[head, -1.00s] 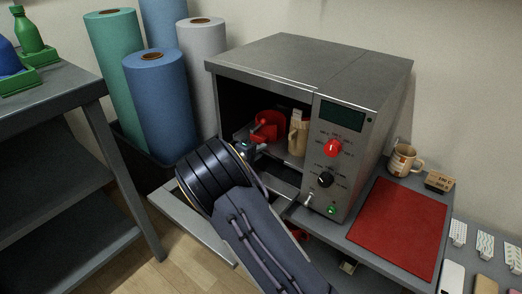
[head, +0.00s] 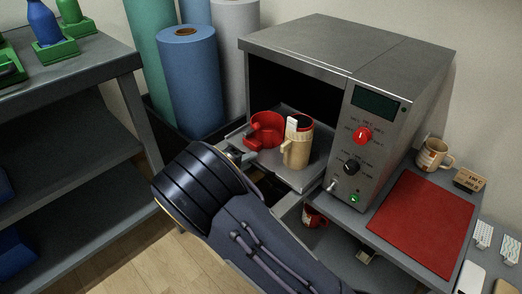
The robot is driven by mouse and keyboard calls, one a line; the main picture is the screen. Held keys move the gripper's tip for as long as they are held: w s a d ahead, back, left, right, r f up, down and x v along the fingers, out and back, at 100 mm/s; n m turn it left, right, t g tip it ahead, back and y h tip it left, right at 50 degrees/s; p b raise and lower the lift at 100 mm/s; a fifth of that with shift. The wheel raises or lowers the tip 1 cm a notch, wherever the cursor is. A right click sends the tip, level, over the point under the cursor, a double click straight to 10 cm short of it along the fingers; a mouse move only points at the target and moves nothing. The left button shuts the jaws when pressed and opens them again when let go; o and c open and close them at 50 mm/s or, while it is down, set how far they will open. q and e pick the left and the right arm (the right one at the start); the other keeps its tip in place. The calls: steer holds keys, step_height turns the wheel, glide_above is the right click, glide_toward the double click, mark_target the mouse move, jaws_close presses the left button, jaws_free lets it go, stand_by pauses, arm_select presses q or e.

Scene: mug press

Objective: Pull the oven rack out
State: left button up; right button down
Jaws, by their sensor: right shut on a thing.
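The oven (head: 340,60) is a grey metal box with its front opening dark and uncovered. The oven rack (head: 292,174) sticks out of the opening toward me, with a red mug (head: 265,131) and a tan mug (head: 297,148) standing on it. A white piece shows at the tan mug's top. My right gripper (head: 236,154) is at the rack's front left edge, shut on the rack. My own wrist and forearm hide most of the fingers and part of the rack's front. My left gripper is out of view.
A red mat (head: 426,222) and a patterned mug (head: 433,155) lie on the bench right of the oven. Another red mug (head: 314,216) sits below the bench top. Blue and green rolls (head: 189,85) stand left of the oven. A grey shelf (head: 75,85) is at left.

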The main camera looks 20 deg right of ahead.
steer(key=shift+f+v, duration=0.2)
steer(key=shift+v, duration=0.65)
steer(key=shift+f+v, duration=0.15)
steer(key=shift+v, duration=0.7)
steer(key=shift+f+v, duration=0.2)
steer(key=shift+v, duration=0.65)
steer(key=shift+a, duration=0.1)
steer(key=c, duration=1.6)
jaws_free()
steer(key=p+v, duration=0.2)
steer(key=v, duration=0.4)
steer(key=shift+s+a+r+p, duration=0.1)
steer(key=shift+s+a+p, duration=0.05)
steer(key=shift+a+p, duration=0.15)
steer(key=shift+s+a, duration=0.25)
steer(key=shift+a, duration=0.2)
